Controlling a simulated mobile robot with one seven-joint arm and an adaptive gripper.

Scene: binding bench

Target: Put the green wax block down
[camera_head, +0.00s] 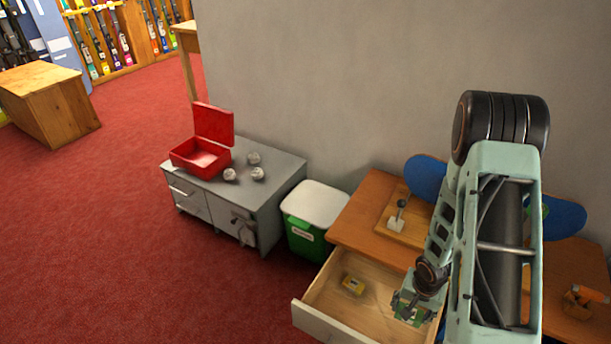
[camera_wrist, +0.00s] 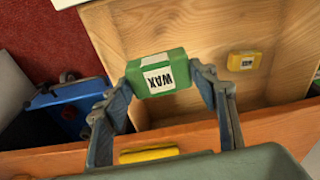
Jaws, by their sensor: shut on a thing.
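My gripper (camera_head: 412,306) is over the right part of the open wooden drawer (camera_head: 328,306). In the wrist view, the green wax block (camera_wrist: 157,62) with a white WAX label sits between the two fingertips of my gripper (camera_wrist: 161,80). The fingers are shut on its sides. The drawer floor (camera_wrist: 190,28) shows behind the block; I cannot tell how high the block is above it.
A yellow labelled block (camera_head: 353,286) lies in the drawer, left of my gripper. The wooden bench (camera_head: 350,225) carries a blue board (camera_head: 425,178). A white-lidded green bin (camera_head: 313,205) and a grey cabinet (camera_head: 262,195) with an open red box (camera_head: 203,158) stand to the left.

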